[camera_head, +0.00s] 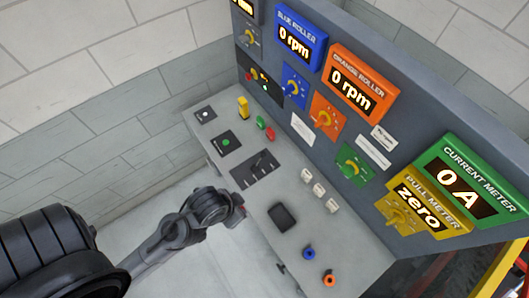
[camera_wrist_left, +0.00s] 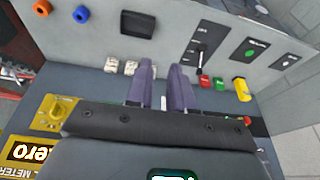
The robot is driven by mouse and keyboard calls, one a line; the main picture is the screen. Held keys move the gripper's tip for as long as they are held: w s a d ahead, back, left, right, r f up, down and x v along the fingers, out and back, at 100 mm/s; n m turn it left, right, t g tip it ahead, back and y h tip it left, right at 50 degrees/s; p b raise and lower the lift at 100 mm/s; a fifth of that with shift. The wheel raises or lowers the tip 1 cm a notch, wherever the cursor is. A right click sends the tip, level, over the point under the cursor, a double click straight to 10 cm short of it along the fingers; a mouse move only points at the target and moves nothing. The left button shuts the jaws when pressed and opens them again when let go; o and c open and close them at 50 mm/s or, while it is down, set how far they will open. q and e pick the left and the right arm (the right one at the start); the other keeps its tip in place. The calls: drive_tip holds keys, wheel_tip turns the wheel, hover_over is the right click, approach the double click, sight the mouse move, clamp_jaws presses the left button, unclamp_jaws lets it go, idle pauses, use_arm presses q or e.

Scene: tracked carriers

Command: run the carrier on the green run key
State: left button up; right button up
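A round green button on a dark square plate, which looks like the green run key (camera_head: 226,142), sits on the desk part of the console toward its far left end. It also shows in the left wrist view (camera_wrist_left: 250,52), at the upper right. My left gripper (camera_wrist_left: 161,66) has its two purple-grey fingers apart with nothing between them. In the head view my left arm reaches in from the left and ends at the desk's near edge, short of the button. No carrier can be made out. My right gripper is not in view.
A slotted lever plate (camera_head: 255,169) lies beside the green button. A yellow block (camera_head: 243,107) and small green and red pieces (camera_head: 270,134) stand behind it. A dark pad (camera_head: 283,216) and blue (camera_head: 309,253) and orange (camera_head: 329,278) rings lie farther right. Meters read zero.

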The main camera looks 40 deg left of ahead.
use_arm(q)
clamp_jaws()
idle(1.4)
